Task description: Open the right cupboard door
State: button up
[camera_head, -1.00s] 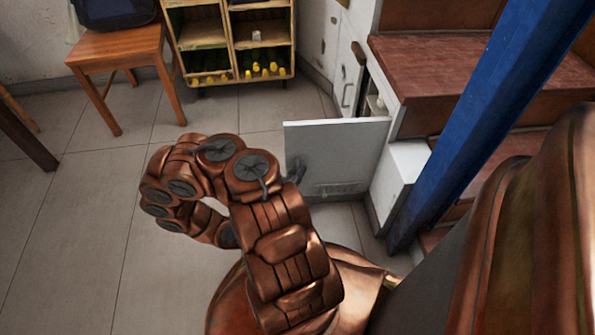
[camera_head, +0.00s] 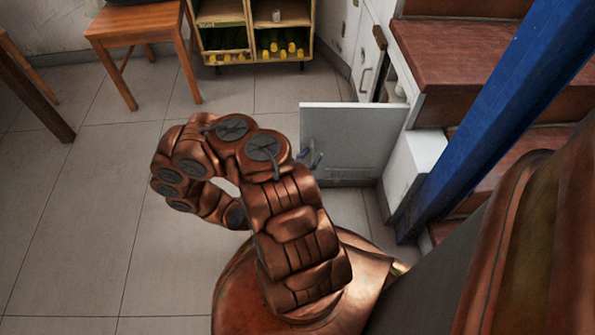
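The white right cupboard door (camera_head: 350,148) stands swung out wide from the white cupboard (camera_head: 408,165) under the stairs. Its broad face is turned towards me. My copper arm curls in front of it. My gripper (camera_head: 314,159) shows only as a small grey part past the arm's end, in front of the door's left part. The arm hides the rest, so I cannot tell whether the fingers are open or touching the door. Another white cupboard door with a handle (camera_head: 366,77) is further back, beside a narrow dark opening.
Reddish-brown stairs (camera_head: 465,52) and a slanting blue post (camera_head: 490,115) stand close on the right. A wooden stool (camera_head: 140,22) and a shelf with bottles (camera_head: 252,54) are at the back. The tiled floor (camera_head: 90,230) on the left is clear.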

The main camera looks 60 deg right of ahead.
jog(key=a, duration=1.1)
jog(key=shift+w, duration=0.35)
jog(key=shift+a, duration=0.15)
dwell(0.5)
notch_tip(320, 180, up, 36)
jog(key=a+m+g+y+p, duration=0.2)
jog(key=m+g+y+p, duration=0.3)
jog(key=m+g+p, duration=0.7)
jog(key=s+a+r+m+t+y+p, duration=0.1)
jog(key=s+a+r+t+y+p, duration=0.1)
jog(key=a+r+p, duration=0.6)
jog(key=s+a+r+m+t+y+p, duration=0.2)
jog(key=a+r+t+y+p, duration=0.3)
jog(key=r, duration=1.1)
jog(key=s+a+r+m+t+y+p, duration=0.2)
jog(key=a+r+t+y+p, duration=0.2)
jog(key=a+r+p, duration=0.8)
jog(key=y+p, duration=0.2)
jog(key=shift+s+p, duration=0.15)
jog(key=shift+p, duration=0.25)
